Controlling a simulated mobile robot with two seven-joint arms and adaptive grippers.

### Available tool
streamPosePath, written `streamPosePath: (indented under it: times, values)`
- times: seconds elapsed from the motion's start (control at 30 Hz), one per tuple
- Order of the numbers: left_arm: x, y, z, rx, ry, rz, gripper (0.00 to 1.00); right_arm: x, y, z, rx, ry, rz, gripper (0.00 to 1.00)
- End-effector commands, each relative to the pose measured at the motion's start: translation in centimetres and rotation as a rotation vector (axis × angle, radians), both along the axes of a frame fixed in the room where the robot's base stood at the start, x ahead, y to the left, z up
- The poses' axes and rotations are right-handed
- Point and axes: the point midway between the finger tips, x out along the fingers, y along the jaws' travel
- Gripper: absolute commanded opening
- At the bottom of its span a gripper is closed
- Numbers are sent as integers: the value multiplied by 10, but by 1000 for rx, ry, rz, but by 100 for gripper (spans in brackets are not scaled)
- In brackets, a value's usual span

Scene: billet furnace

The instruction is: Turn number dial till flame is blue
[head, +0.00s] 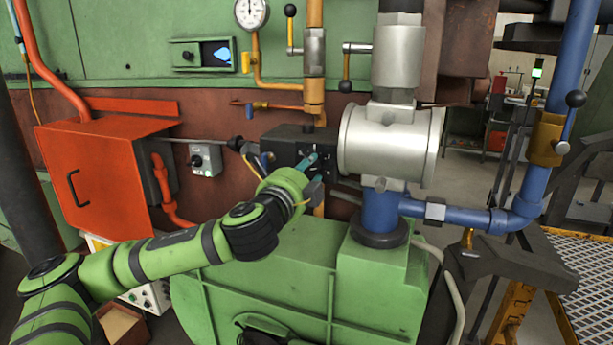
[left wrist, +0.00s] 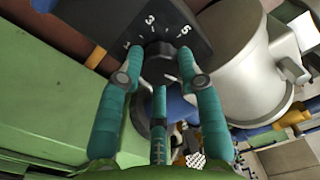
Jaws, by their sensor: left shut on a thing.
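The black number dial box (head: 281,139) sits left of the large silver cylinder. In the left wrist view, its face (left wrist: 112,22) shows white numbers, 3 and 5 among them, around a dark round knob (left wrist: 160,49). My left gripper (head: 311,161) is at the box's front face, its teal fingers on either side of the knob and shut on it. In the head view the gripper hides the knob and numbers. The flame window (head: 203,55) in the green wall shows a pale blue flame (head: 223,53). My right gripper is not in view.
A silver cylinder (head: 385,140) stands close to the right of my gripper, above a blue pipe (head: 450,214). A green housing (head: 265,275) lies below. An orange box (head: 90,175) and a grey switch box (head: 205,159) are to the left. A gauge (head: 251,13) hangs above.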

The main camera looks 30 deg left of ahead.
Motion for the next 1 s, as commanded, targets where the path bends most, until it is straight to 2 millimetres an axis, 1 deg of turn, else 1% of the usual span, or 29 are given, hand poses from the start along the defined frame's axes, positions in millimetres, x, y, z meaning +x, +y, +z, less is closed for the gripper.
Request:
streamPosePath:
  times: [0.17,0.2,0.23,0.27,0.57,0.67,0.77,1.0]
  values:
    - [0,1,2,1,-2,4,4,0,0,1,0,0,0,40]
    - [0,1,2,3,-3,3,44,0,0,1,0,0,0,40]
    - [0,1,2,3,-3,3,56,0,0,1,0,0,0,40]
    - [0,1,2,3,-3,3,60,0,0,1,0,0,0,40]
    - [0,1,1,3,-1,1,60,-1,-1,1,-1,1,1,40]
    - [0,0,7,1,-3,1,60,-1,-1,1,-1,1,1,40]
    - [0,0,22,1,-7,1,60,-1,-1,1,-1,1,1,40]
    - [0,1,69,-1,-8,2,60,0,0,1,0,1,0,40]
